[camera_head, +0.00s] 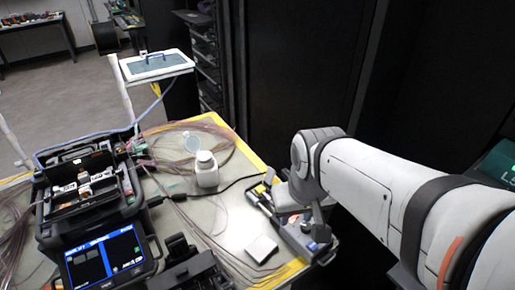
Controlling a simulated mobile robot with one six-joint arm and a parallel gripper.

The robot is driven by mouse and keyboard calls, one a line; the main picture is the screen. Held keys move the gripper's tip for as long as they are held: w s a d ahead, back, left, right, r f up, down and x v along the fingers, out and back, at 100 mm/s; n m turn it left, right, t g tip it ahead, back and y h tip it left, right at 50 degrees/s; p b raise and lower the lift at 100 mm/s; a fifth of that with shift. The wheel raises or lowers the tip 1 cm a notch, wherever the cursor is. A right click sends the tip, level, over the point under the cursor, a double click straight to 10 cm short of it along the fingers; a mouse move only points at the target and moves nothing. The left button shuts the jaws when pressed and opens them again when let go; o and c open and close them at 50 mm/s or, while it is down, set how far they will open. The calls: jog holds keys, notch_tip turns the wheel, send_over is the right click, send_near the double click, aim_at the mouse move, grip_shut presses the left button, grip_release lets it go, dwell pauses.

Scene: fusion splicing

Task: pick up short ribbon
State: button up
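Thin pinkish fibre ribbons (185,145) spread in loops over the work table, and some run from the splicer toward the front. I cannot pick out the short ribbon among them. My gripper (318,232) hangs at the end of my white arm, over a grey-blue tray-like tool (292,240) at the table's right corner. My wrist hides most of the gripper and part of the tool. I cannot see its fingers clearly or whether it holds anything.
A black fusion splicer (88,190) with a lit screen (104,257) stands at left. A white bottle (206,169) stands mid-table. Yellow tape (240,145) marks the table edge. A dark cabinet (305,70) rises behind.

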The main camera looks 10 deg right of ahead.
jog(key=shift+s, duration=0.1)
jog(key=n+g+p, duration=0.3)
jog(key=n+p, duration=0.3)
jog(key=p, duration=0.3)
send_over(270, 201)
jog(key=s+d, duration=0.2)
jog(key=s, duration=0.1)
notch_tip(270, 201, down, 11)
jog(key=shift+d+r, duration=0.1)
jog(key=shift+d, duration=0.05)
jog(key=shift+w+a+f+p, duration=0.15)
jog(key=shift+f+p, duration=0.1)
jog(key=shift+f, duration=1.65)
jog(key=shift+w+a+f+p, duration=0.1)
jog(key=shift+f+p, duration=0.15)
jog(key=shift+f, duration=1.6)
